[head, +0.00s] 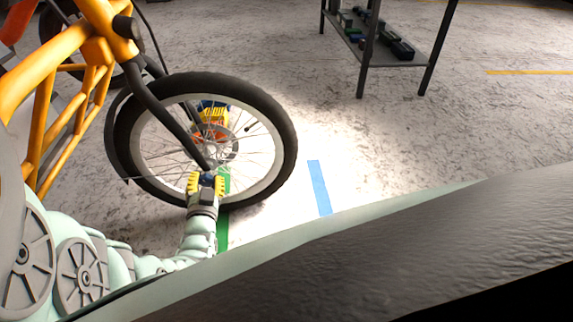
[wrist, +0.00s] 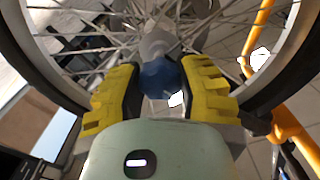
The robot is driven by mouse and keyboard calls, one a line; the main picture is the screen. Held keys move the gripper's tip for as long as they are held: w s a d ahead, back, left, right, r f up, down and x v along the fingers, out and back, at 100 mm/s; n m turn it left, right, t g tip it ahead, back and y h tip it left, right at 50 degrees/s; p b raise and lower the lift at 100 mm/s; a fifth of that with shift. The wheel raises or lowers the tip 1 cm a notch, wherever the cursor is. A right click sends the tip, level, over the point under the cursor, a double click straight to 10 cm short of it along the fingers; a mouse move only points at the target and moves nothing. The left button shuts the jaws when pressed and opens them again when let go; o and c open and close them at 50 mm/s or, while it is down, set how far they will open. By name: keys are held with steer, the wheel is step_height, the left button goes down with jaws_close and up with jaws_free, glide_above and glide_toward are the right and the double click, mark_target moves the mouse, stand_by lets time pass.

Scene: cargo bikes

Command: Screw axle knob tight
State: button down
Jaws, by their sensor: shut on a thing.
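The axle knob (wrist: 160,78) is blue and round, at the hub of the front wheel in the wrist view. In the head view my gripper (head: 206,184) reaches up to the wheel hub from below. The front wheel (head: 279,125) stands upright, with a black tyre and thin spokes. How far the knob is screwed in cannot be told.
The orange bike frame (head: 35,75) and the dark fork (head: 165,115) stand left of and above my gripper. A metal shelf (head: 405,62) with several small items stands at the back. A blue floor strip (head: 320,188) lies right of the wheel, on clear floor.

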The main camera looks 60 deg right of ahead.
steer(key=c, duration=0.5)
jaws_free()
steer(key=v, duration=1.2)
steer(key=shift+r, duration=0.15)
